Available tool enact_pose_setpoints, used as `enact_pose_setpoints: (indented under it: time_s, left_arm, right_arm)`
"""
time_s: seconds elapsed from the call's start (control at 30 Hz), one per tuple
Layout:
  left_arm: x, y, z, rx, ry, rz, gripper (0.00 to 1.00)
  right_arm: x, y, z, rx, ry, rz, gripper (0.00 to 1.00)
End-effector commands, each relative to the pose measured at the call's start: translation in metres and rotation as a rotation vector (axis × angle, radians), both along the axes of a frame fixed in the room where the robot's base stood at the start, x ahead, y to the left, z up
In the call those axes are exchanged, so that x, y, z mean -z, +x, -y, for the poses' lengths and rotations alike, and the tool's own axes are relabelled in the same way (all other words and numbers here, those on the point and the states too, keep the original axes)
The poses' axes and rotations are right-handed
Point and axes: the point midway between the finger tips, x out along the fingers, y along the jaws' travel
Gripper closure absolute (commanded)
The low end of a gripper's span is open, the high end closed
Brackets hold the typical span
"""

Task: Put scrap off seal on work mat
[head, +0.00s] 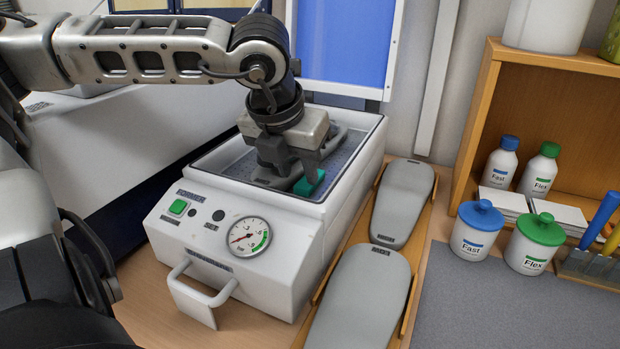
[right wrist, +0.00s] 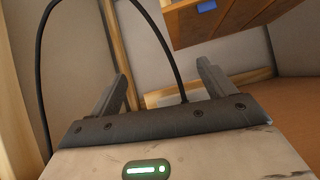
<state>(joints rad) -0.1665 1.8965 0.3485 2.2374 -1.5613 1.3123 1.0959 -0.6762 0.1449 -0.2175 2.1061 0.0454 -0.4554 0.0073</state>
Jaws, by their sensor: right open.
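A small teal scrap (head: 309,183) shows at the near right corner of the white press's open tray (head: 345,167), on or against its rim. My left gripper (head: 286,172) points down into this tray, with its fingers right beside the scrap. One finger partly hides the scrap, and I cannot tell whether the jaws hold it. The seal is not clearly distinct from the tray rim. The grey work mat (head: 510,305) lies bare at the lower right. My right gripper (right wrist: 165,88) is open and empty in the right wrist view and is not seen in the head view.
Two grey insole forms (head: 403,203) (head: 362,300) lie on a wooden board between press and mat. Blue-lidded (head: 477,230) and green-lidded (head: 535,243) jars stand behind the mat, by a wooden shelf (head: 490,100). The press has a gauge (head: 249,236) and front handle (head: 201,290).

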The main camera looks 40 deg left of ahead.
Motion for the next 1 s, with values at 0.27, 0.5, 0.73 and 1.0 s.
enact_pose_setpoints:
  time_s: [0.27,0.5,0.73,1.0]
  left_arm:
    - [0.028,0.013,-0.004,0.000,0.000,-0.003,0.67]
    - [0.029,0.014,-0.004,0.000,0.001,0.001,0.67]
    - [0.028,0.014,-0.004,0.000,0.001,0.001,0.96]
    - [0.026,0.014,-0.004,-0.001,0.000,0.002,0.96]
  right_arm:
    - [-0.001,0.000,0.002,-0.004,-0.015,-0.002,0.18]
    - [0.000,0.000,0.002,-0.005,-0.016,-0.005,0.18]
    - [0.000,0.000,0.002,-0.005,-0.015,-0.005,0.18]
    - [0.000,0.000,0.002,-0.005,-0.014,-0.004,0.18]
